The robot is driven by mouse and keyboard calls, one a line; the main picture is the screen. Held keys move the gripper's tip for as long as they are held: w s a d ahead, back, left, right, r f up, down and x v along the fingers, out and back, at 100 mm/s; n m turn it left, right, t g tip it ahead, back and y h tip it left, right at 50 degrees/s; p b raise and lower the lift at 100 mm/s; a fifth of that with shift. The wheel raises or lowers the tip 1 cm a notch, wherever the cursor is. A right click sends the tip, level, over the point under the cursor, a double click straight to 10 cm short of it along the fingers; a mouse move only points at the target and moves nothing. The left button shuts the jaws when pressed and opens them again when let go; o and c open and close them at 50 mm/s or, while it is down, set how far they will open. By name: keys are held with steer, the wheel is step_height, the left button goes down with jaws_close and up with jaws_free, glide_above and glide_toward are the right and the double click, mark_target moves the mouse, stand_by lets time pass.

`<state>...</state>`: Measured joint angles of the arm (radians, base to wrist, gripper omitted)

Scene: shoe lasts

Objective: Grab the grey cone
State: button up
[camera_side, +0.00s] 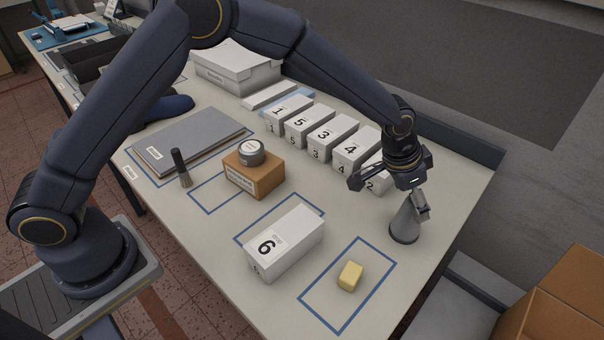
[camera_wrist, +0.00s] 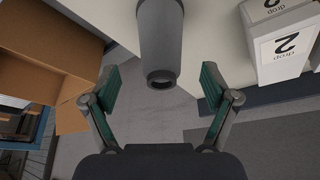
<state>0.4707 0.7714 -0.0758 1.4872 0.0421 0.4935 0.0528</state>
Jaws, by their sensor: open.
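The grey cone (camera_side: 404,224) stands upright on the table near its right edge, wide base down. In the wrist view the cone (camera_wrist: 160,38) comes in from the top centre, its narrow open end toward me. My gripper (camera_side: 388,194) is just above and around the cone's top, with one finger to the left and one at the right, overlapping the cone in the side view. In the wrist view my gripper (camera_wrist: 162,87) is wide open, one finger on each side of the cone's tip, with clear gaps on both sides. It holds nothing.
White box 2 (camera_side: 375,182) is close behind my gripper, beside a row of numbered boxes (camera_side: 322,133). White box 6 (camera_side: 285,243) and a yellow block (camera_side: 350,275) lie toward the front. A cardboard box (camera_side: 570,310) is off the table at lower right.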

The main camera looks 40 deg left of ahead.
steer(key=x, duration=0.6)
steer(key=shift+w+f, duration=0.2)
steer(key=shift+w, duration=0.05)
steer(key=shift+c, duration=0.4)
steer(key=c, duration=1.3)
steer(key=shift+r, duration=0.15)
